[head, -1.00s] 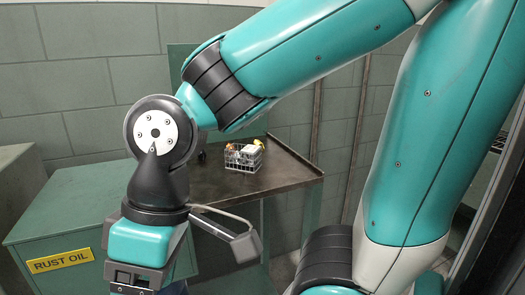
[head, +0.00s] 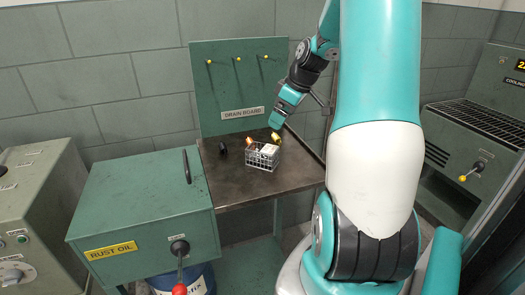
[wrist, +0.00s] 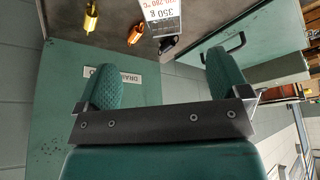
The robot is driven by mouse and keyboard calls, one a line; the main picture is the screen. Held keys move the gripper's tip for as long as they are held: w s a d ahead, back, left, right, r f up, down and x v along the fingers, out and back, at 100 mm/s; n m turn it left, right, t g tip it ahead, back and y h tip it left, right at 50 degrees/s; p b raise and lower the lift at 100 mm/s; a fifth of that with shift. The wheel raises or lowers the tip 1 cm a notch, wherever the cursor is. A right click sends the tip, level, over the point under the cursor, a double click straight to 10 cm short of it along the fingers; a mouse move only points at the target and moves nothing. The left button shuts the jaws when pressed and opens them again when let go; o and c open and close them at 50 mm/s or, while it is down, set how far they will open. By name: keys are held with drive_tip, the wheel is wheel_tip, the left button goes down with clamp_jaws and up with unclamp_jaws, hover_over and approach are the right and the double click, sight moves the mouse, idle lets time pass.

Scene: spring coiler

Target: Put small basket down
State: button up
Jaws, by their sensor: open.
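The small wire basket (head: 250,165) stands upright on the dark metal table in front of the drain board. The packet (wrist: 163,14), a gold piece (wrist: 92,18) and an orange piece (wrist: 135,34) show beyond the fingertips; the basket's wires are not clear there.
The drain board (head: 215,90) with several yellow-tipped pegs stands behind the table (head: 235,190). A small black object (head: 222,148) lies left of the basket. The green rust oil cabinet (head: 140,200) is at left, a cooling unit (head: 480,130) at right. The table's front is clear.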

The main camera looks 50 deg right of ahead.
sight(263, 148)
drive_tip(key=x, duration=1)
drive_tip(key=shift+w+a+f+p, duration=0.1)
drive_tip(key=shift+w+f+p, duration=0.1)
drive_tip(key=shift+f+p, duration=0.15)
drive_tip(key=x, duration=0.2)
drive_tip(key=p+x, duration=0.1)
drive_tip(key=x, duration=0.1)
drive_tip(key=shift+w+a+f, duration=0.25)
drive_tip(key=shift+w, duration=0.25)
drive_tip(key=shift+f, duration=0.15)
drive_tip(key=shift+f, duration=0.25)
drive_tip(key=shift+r, duration=0.1)
drive_tip(key=c, duration=1.3)
